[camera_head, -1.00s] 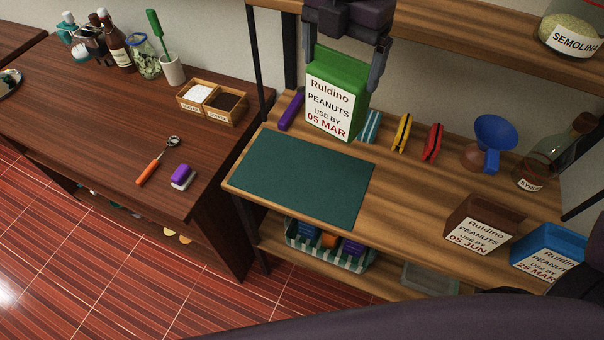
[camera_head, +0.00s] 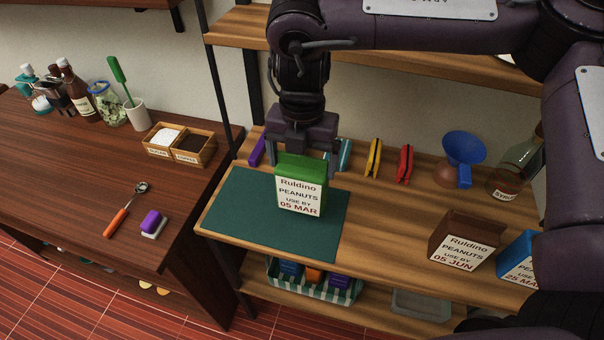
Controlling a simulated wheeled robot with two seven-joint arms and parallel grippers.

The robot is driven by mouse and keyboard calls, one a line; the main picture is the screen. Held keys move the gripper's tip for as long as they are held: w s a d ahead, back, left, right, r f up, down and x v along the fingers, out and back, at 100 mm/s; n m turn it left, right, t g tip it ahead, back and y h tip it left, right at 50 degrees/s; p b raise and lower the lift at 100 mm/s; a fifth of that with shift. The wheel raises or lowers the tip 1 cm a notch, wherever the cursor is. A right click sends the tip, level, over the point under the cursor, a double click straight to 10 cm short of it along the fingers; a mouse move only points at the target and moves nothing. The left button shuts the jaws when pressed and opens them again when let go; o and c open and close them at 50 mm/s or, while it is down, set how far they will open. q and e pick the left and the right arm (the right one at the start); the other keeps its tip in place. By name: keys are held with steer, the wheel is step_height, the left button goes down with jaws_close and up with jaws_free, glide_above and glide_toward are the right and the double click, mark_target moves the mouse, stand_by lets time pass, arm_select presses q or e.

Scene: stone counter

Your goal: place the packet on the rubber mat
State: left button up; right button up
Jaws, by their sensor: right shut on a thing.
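The green packet (camera_head: 301,189) has a white label reading Ruldino Peanuts, use by 05 MAR. It is upright over the dark green rubber mat (camera_head: 239,214) on the wooden shelf. Its lower edge appears at the mat's surface, but I cannot tell whether it touches. My right gripper (camera_head: 303,160) comes down from above and behind, shut on the packet's upper part. The packet hides part of the fingers. My left gripper is not in view.
A brown packet (camera_head: 463,240) and a blue packet (camera_head: 518,258) stand to the right. Yellow (camera_head: 374,158) and red (camera_head: 405,164) clips, a blue funnel (camera_head: 463,148) and a bottle (camera_head: 514,172) stand behind. The mat's left part is bare.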

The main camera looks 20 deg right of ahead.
steer(key=shift+f, duration=2)
steer(key=shift+f, duration=0.15)
steer(key=o, duration=1.5)
steer(key=shift+c, duration=0.2)
